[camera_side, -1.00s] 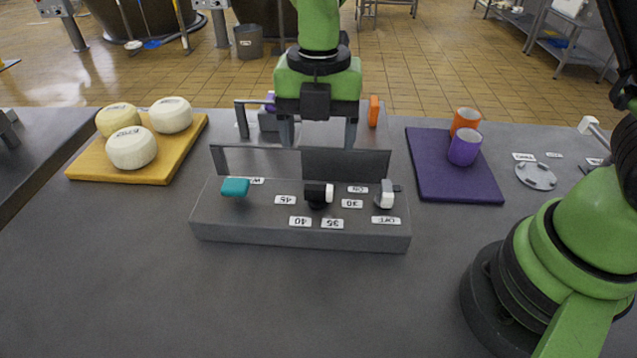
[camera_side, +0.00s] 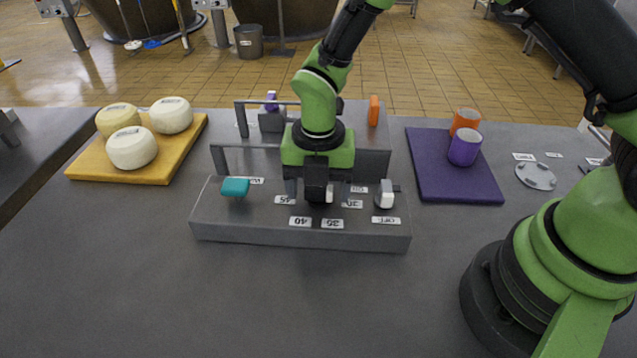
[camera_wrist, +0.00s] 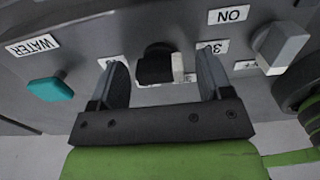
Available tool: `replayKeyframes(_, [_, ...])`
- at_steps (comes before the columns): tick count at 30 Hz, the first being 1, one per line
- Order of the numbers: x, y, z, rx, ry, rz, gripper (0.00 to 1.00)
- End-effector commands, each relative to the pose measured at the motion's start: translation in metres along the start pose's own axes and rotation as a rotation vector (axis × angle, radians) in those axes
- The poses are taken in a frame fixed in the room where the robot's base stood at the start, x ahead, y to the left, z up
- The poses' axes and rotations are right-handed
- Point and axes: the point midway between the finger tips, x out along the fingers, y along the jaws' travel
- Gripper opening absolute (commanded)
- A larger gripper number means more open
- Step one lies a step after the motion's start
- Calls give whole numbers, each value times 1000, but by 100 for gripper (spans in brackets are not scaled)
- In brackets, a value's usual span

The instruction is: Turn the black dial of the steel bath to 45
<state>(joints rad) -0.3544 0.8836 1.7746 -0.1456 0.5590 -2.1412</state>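The steel bath's panel box (camera_side: 250,232) sits mid-table. Its black dial (camera_wrist: 153,66) has a white pointer (camera_wrist: 178,67); in the side view my gripper mostly hides it, with the white pointer (camera_side: 329,196) showing, to the right. The labels 45 (camera_side: 285,200), 40 (camera_side: 300,221), 35 (camera_side: 332,223) and 30 (camera_side: 352,204) lie around the dial. My gripper (camera_side: 318,193) is over the dial, open. In the wrist view its two fingers (camera_wrist: 163,80) stand to the left and right of the dial, with gaps on both sides.
A teal handle (camera_side: 235,187) labelled WATER is left on the box, a white switch (camera_side: 385,194) right, near OFF. Behind stands another fixture with an orange part (camera_side: 374,111). A yellow board (camera_side: 160,178) with cheeses is left, a purple mat (camera_side: 460,190) with cups right. The front table is clear.

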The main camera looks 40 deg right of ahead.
Motion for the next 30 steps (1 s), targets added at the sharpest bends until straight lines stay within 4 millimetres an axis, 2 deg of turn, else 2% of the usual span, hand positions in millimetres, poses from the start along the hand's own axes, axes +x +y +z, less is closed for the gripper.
replayKeyframes(1, [0,0,0,0,0,0,63])
replayKeyframes(6, [0,0,0,0,0,0,24])
replayKeyframes(19, [0,0,0,72,1,0,23])
replayKeyframes(30, [-1,0,0,365,2,-1,23])
